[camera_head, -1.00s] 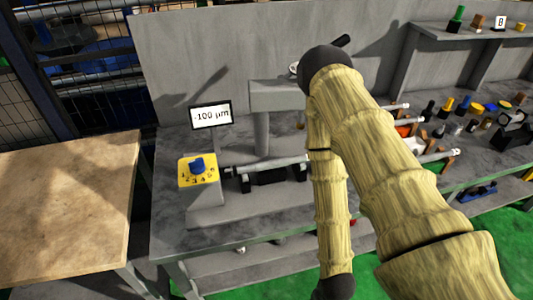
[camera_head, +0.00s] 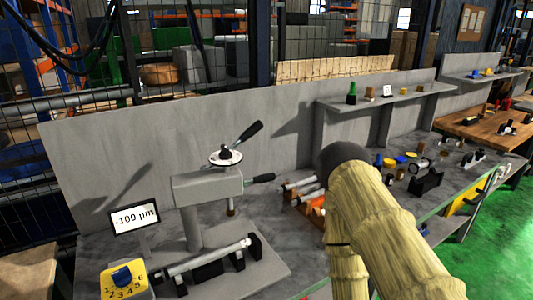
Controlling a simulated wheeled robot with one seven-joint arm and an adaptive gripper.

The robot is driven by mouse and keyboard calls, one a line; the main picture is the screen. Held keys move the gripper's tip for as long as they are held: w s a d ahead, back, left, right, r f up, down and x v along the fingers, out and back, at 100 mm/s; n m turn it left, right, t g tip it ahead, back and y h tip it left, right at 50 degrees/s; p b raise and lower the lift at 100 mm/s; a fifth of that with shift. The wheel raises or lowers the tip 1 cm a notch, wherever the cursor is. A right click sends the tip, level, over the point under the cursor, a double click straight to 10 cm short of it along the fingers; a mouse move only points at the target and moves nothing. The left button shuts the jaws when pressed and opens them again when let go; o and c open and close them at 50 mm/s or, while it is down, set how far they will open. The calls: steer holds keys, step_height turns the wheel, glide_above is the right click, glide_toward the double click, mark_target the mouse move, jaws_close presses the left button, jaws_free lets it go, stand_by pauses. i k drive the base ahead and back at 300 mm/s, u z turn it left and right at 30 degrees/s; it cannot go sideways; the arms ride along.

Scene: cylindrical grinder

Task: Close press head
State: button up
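The press (camera_head: 207,188) stands on the grey workbench, with a grey column and a horizontal head. On top of the head is a round white disc (camera_head: 225,157) with a black-handled lever (camera_head: 249,131) tilted up to the right. A second black handle (camera_head: 260,178) sticks out from the head's right side. My arm, in a tan cover, rises at the right of the press. My gripper is not visible.
A display reading -100 µm (camera_head: 134,217) and a yellow dial box with a blue knob (camera_head: 124,277) stand left of the press. Metal rods (camera_head: 300,184) and several small parts lie to the right. A grey back panel (camera_head: 105,155) stands close behind.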

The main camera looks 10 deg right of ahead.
mark_target(202, 185)
steer(key=z, duration=2.4)
steer(key=k, duration=0.95)
steer(key=u, duration=2.1)
steer(key=i, duration=0.45)
steer(key=z, duration=0.1)
